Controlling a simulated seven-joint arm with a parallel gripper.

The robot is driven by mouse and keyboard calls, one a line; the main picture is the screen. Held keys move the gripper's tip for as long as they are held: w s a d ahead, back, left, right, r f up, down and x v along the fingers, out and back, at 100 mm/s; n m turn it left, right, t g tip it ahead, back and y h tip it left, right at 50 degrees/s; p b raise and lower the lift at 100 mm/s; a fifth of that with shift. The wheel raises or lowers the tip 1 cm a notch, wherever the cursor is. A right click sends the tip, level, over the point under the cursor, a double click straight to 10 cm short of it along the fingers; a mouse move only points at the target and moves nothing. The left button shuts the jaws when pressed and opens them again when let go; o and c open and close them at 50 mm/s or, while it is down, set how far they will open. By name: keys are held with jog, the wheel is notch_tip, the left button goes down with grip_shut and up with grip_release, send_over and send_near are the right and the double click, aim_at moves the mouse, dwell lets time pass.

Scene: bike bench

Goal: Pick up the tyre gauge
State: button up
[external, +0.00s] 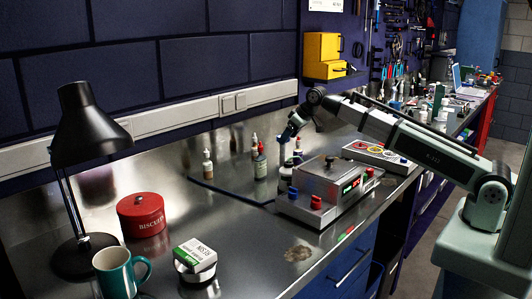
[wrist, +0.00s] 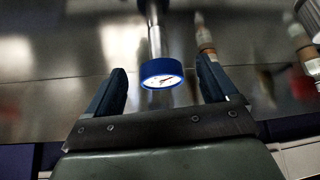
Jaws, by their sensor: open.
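The tyre gauge (wrist: 162,73) shows in the wrist view with a round blue rim, a white dial and a metal stem running up the picture. My gripper (wrist: 161,66) is open, with one dark finger on each side of the gauge's dial. Gaps show between the dial and both fingers, and nothing is gripped. In the external view my gripper (external: 287,137) is low over the back of the steel bench, behind the grey control box. I cannot make out the gauge clearly there.
The grey control box (external: 328,188) with red and blue knobs stands in front of my gripper. Small bottles (external: 260,162) stand to its left; blurred bottles (wrist: 204,35) also show right of the gauge. A red biscuit tin (external: 141,215), teal mug (external: 116,272) and black lamp (external: 88,130) stand farther left.

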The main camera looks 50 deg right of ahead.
aim_at(283, 149)
jog(key=shift+x, duration=2.65)
jog(key=shift+r, duration=0.1)
jog(key=shift+c, duration=0.3)
jog(key=c, duration=1.1)
